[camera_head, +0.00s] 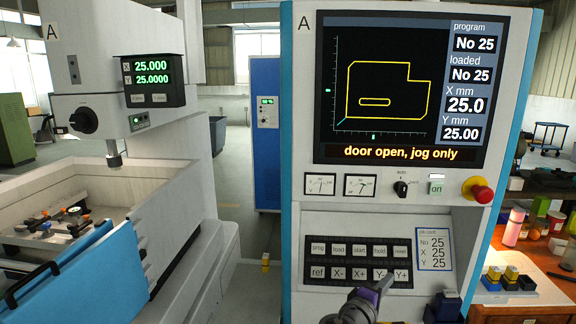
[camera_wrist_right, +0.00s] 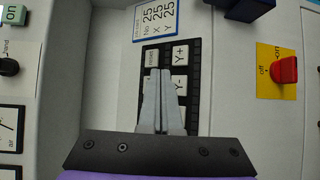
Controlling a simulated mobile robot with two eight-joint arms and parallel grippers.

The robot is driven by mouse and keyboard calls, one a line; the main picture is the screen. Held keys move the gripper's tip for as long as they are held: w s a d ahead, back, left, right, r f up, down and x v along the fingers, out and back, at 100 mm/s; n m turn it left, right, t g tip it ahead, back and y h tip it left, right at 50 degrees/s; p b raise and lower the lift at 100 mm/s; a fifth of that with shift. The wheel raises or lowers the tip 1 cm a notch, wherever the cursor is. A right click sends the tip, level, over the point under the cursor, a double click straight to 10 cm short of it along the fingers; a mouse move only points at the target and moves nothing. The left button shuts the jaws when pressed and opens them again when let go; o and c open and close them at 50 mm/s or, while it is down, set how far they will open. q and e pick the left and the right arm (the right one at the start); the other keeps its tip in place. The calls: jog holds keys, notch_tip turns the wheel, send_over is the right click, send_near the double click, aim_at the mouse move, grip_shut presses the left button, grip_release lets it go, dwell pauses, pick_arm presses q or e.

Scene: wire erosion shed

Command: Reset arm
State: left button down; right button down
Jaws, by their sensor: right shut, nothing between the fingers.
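My right gripper (camera_head: 386,280) is at the lower middle of the head view, in front of the lower right of the black keypad (camera_head: 345,251). In the right wrist view its two fingers (camera_wrist_right: 160,72) are together with nothing between them, over the keypad near the Y+ and Y- keys (camera_wrist_right: 180,68). I cannot tell whether the fingertips touch a key. The screen (camera_head: 400,88) shows program No 25, loaded No 25, X 25.0, Y 25.00 and "door open, jog only". My left gripper is not in view.
A job card (camera_head: 434,249) beside the keypad reads No 25, X 25, Y 25. A red emergency knob (camera_head: 482,193) sticks out at the panel's right. The machine's blue door (camera_head: 95,280) stands at the left. A wooden bench (camera_head: 530,270) with small blocks is at the right.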

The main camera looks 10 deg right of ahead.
jog(key=s+a+f+m+g+y, duration=0.2)
jog(key=s+f+m+g+y, duration=0.25)
jog(key=s+f, duration=0.7)
jog(key=s+a+f+m+y, duration=0.2)
jog(key=s+a+f+y, duration=0.2)
jog(key=s, duration=0.3)
jog(key=s+a+f+m+y, duration=0.2)
jog(key=s+a+f+y, duration=0.2)
jog(key=s+a, duration=0.3)
jog(key=shift+a+g, duration=0.2)
jog(key=shift+g, duration=0.25)
jog(key=shift+f+y, duration=0.1)
jog(key=shift+y, duration=0.15)
